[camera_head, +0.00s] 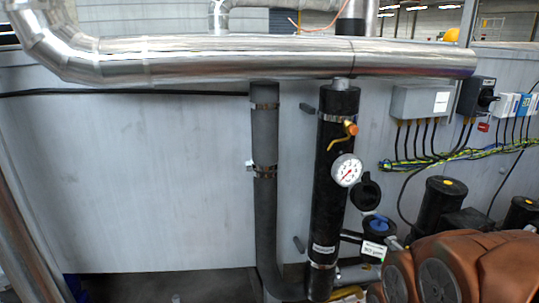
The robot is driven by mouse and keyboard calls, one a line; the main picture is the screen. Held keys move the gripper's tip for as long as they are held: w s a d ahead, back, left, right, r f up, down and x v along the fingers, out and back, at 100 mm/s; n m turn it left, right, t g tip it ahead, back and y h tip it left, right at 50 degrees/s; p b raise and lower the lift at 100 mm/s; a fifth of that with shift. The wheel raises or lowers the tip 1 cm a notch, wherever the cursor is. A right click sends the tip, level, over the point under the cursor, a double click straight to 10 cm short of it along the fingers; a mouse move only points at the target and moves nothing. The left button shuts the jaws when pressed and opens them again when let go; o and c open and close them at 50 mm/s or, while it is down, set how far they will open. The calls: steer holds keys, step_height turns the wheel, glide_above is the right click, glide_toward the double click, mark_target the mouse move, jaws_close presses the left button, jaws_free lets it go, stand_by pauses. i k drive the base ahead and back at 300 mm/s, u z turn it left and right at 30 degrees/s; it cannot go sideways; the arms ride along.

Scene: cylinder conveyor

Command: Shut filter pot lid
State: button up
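The filter pot (366,236) is a small black pot low at the right of the thick black pipe, with a blue part at its top and a white label on its front. A dark round piece that looks like its lid (366,192) stands raised above and behind the pot, apart from its top. The pot looks open. My gripper is not in view; orange-brown rounded links of my arm fill the bottom right corner and hide what is behind them.
A thick black pipe (332,205) with a white gauge (347,170) and an orange-topped valve (350,129) stands just left of the pot. A grey pipe (265,130) is further left. Black pumps (440,202) stand at right. Cables and a grey box (419,102) are above.

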mark_target(366, 194)
steer(key=z, duration=1.75)
steer(key=i, duration=1.55)
steer(key=u, duration=2.2)
